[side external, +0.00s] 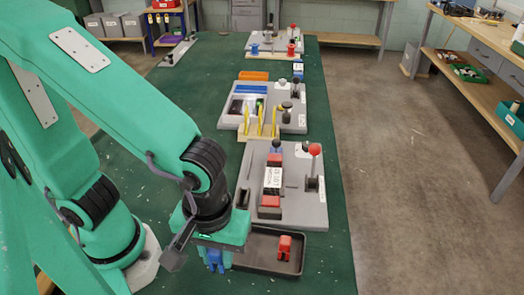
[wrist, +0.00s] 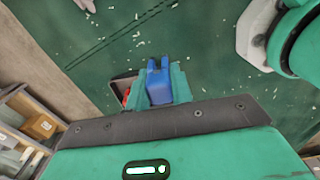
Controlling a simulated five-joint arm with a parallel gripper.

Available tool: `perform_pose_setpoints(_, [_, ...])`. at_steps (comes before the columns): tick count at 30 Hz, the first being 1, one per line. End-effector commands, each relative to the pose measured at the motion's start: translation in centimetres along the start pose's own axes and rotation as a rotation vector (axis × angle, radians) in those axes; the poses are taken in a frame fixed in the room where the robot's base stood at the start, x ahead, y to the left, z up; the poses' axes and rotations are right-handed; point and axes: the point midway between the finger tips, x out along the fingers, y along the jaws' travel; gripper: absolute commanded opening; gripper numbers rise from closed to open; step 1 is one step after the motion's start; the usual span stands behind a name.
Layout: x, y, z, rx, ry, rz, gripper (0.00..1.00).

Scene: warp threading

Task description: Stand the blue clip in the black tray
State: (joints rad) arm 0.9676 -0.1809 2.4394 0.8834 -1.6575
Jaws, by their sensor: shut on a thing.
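The blue clip (side external: 215,261) is between the fingers of my gripper (side external: 214,256), which is shut on it. In the side view it hangs at the left end of the black tray (side external: 256,247). In the wrist view the blue clip (wrist: 158,82) shows upright between the two green fingers (wrist: 160,78). A corner of the tray (wrist: 121,83) shows to its left, partly hidden by the gripper. I cannot tell the clip's height above the table. A red clip (side external: 284,247) stands in the tray's right part; it shows slightly in the wrist view (wrist: 126,98).
A grey board (side external: 300,212) with a red and black fixture (side external: 271,185) and a red-knobbed lever (side external: 315,160) lies just behind the tray. More boards stand farther back on the green table (side external: 338,250). The tray's left and middle floor looks clear.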

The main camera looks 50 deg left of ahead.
Motion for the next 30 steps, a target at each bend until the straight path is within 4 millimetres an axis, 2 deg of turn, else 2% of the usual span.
perform_pose_setpoints(11, [0.4, 0.1, -0.6, -0.003, 0.000, -0.001, 0.01])
perform_pose_setpoints(17, [1.6, 0.5, -2.5, -0.005, 0.000, -0.003, 0.01])
perform_pose_setpoints(30, [5.0, 1.7, -8.0, -0.006, -0.001, -0.004, 0.01])
